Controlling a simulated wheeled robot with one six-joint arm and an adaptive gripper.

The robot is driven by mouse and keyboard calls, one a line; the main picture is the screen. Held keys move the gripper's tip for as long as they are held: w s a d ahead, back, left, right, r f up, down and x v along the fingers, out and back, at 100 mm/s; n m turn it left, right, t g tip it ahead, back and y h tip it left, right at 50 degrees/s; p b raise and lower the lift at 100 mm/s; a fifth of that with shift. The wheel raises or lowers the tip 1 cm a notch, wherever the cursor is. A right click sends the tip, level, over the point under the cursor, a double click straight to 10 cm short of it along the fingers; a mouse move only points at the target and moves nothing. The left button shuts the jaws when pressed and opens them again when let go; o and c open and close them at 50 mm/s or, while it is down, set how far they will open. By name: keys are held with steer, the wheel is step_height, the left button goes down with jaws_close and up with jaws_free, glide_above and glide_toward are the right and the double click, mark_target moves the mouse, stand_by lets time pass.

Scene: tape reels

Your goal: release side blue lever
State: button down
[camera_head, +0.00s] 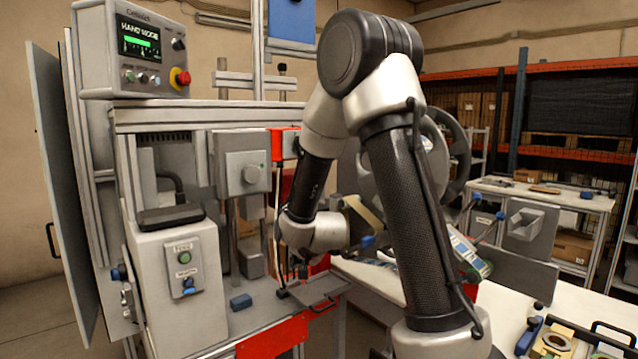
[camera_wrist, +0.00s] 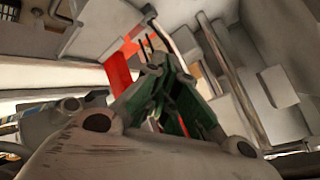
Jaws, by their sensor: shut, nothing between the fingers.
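My gripper (camera_wrist: 152,48) is shut and empty in the wrist view, its dark green fingers pointing up toward the red strip and grey parts of the machine. In the head view my wrist is beside the machine's front right, and the fingers are hard to make out. Several small blue parts could be the side blue lever. One is a blue knob (camera_head: 117,274) on the machine's left side. Another is a blue handle (camera_head: 367,241) beside the reel, right of my wrist. I cannot tell which is meant. No blue lever is clear in the wrist view.
The machine's control box (camera_head: 142,50) is at the upper left. A white unit with a blue switch (camera_head: 188,291) stands below it. A blue block (camera_head: 240,302) lies on the machine bed. A white table (camera_head: 480,312) with tools is at right.

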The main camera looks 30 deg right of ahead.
steer(key=w+d+f+m+t+h, duration=0.25)
steer(key=w+m+t+h, duration=0.3)
steer(key=m, duration=0.45)
steer(key=s+d+r+m+t+h, duration=0.1)
steer(key=s+d+r+m+h, duration=0.1)
steer(key=r+m+h, duration=0.4)
steer(key=s+d+r+m+t+h, duration=0.25)
steer(key=r+m, duration=0.35)
steer(key=r, duration=0.3)
steer(key=shift+g, duration=0.3)
steer(key=x, duration=0.4)
steer(key=a+x, duration=0.1)
steer(key=x, duration=0.3)
steer(key=r+x, duration=0.1)
steer(key=x, duration=0.3)
steer(key=shift+w+a, duration=0.15)
steer(key=shift+w, duration=0.3)
steer(key=shift+w+r, duration=0.25)
steer(key=shift+w, duration=0.1)
